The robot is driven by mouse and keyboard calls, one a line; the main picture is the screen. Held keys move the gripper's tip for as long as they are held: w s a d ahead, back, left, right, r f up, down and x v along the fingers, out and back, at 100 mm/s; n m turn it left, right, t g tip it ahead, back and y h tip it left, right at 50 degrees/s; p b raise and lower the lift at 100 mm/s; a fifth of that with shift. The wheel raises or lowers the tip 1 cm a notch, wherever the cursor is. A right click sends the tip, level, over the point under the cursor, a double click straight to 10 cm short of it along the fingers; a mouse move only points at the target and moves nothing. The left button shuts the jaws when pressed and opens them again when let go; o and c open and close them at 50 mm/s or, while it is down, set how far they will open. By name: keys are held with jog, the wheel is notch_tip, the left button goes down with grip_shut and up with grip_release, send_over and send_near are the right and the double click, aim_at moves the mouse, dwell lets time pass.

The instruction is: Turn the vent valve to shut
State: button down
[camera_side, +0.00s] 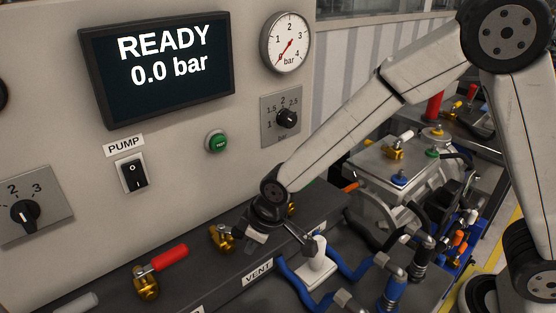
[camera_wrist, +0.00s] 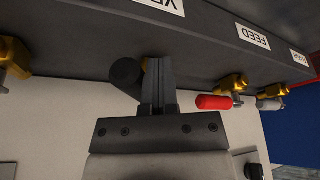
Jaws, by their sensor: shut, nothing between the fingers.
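The vent valve is a small brass valve (camera_side: 223,237) on the dark ledge, behind the VENT label (camera_side: 257,272). In the wrist view a bit of its brass (camera_wrist: 145,64) shows behind my fingers. A dark rounded handle end (camera_wrist: 125,73) stands just left of the fingers there. My gripper (camera_side: 241,231) is at the valve in the side view; in the wrist view its fingers (camera_wrist: 158,82) are together with nothing between them. I cannot tell whether they touch the handle. The handle's full direction is hidden.
The feed valve with a red handle (camera_side: 169,257) is left of the vent valve in the side view. The display (camera_side: 160,90) reads READY, 0.0 bar; the gauge (camera_side: 286,42) points near 0. Blue hoses (camera_side: 355,268) and a white fitting (camera_side: 318,262) lie in front.

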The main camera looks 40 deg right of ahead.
jog(key=shift+d, duration=0.15)
jog(key=shift+w+d, duration=0.3)
jog(key=shift+d, duration=0.35)
jog(key=shift+w+d, duration=0.15)
jog(key=shift+d, duration=0.05)
dwell(0.3)
jog(key=shift+w+d, duration=0.35)
jog(key=shift+d, duration=0.15)
jog(key=shift+w+d, duration=0.6)
jog(key=shift+w, duration=0.1)
dwell(0.5)
